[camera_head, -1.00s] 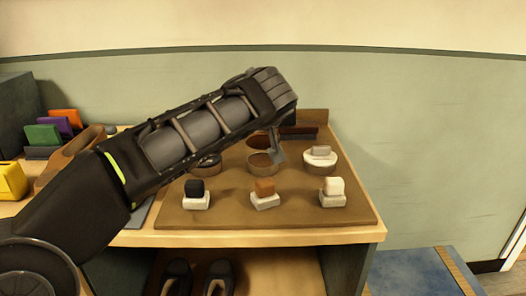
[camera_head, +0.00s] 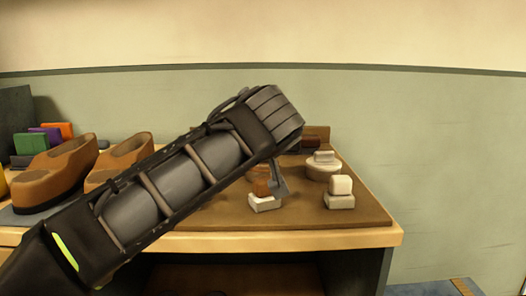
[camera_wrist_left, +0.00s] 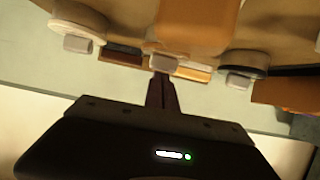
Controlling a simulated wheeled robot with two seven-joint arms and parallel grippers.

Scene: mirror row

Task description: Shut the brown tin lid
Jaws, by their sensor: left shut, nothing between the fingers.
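My left gripper (camera_head: 280,186) is shut and empty. In the head view its tip shows just beside the brown block (camera_head: 262,187) on a pale base (camera_head: 265,204); I cannot tell whether they touch. The brown tin and its lid are hidden behind my arm in the head view. In the left wrist view the closed fingers (camera_wrist_left: 161,92) point at a small pale knob (camera_wrist_left: 164,62). A large blurred orange-brown shape (camera_wrist_left: 197,25) lies beyond them; I cannot tell whether it is the block or the tin. My right gripper is not in view.
A white tin (camera_head: 322,170) with a knobbed lid and a white block (camera_head: 340,186) stand to the right on the brown board (camera_head: 360,211). A dark-lidded tin (camera_wrist_left: 245,62) shows in the wrist view. Brown shoes (camera_head: 55,175) stand at the left. The wall (camera_head: 440,150) is behind.

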